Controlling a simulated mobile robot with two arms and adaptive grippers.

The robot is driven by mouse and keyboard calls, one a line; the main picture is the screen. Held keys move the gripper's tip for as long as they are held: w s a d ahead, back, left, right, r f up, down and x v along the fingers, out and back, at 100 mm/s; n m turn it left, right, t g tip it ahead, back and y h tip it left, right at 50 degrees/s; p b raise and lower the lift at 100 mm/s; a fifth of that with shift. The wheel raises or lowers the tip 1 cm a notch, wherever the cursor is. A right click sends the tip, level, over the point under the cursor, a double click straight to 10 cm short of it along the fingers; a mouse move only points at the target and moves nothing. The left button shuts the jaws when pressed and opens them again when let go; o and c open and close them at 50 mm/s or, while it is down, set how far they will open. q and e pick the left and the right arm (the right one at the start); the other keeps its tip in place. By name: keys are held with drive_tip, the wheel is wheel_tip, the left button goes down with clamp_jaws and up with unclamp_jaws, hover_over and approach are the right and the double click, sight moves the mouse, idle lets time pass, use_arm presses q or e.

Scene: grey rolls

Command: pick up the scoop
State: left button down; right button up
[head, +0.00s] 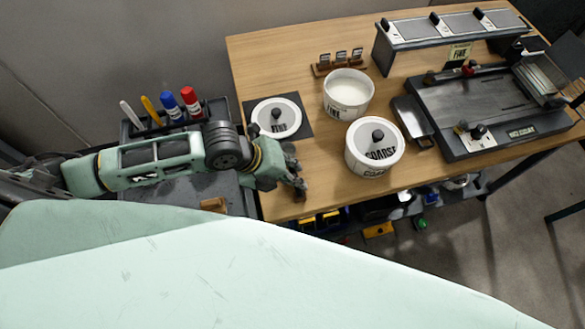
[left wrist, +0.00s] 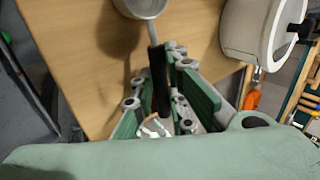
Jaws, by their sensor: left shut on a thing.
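The scoop (left wrist: 151,28) shows in the left wrist view, with a grey metal cup at the top edge and a black handle (left wrist: 159,82). My left gripper (left wrist: 165,105) is shut on the black handle, which lies between its green finger pads. The cup points away from the gripper over the wooden table. In the head view my left gripper (head: 293,172) is over the table's left front edge, and I cannot make out the scoop there. My right gripper is in neither view.
On the table (head: 320,180) stand an open white canister (head: 350,108), a lidded COARSE canister (head: 362,165) and a lid (head: 289,113) on a dark mat. A black tray (head: 470,115) is at right. A pen holder (head: 135,130) stands left, near my left arm.

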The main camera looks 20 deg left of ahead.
use_arm(q)
drive_tip(key=shift+r, duration=0.4)
drive_tip(key=r, duration=0.2)
drive_tip(key=r+b, duration=0.1)
drive_tip(key=shift+w+d+r, duration=0.1)
drive_tip(key=shift+d+r, duration=0.15)
drive_tip(key=shift+r, duration=0.05)
drive_tip(key=w+d+r+b, duration=0.1)
drive_tip(key=w+d+r, duration=0.1)
drive_tip(key=d+r, duration=0.4)
drive_tip(key=d, duration=0.5)
drive_tip(key=shift+r+b, duration=0.3)
drive_tip(key=shift+r, duration=0.05)
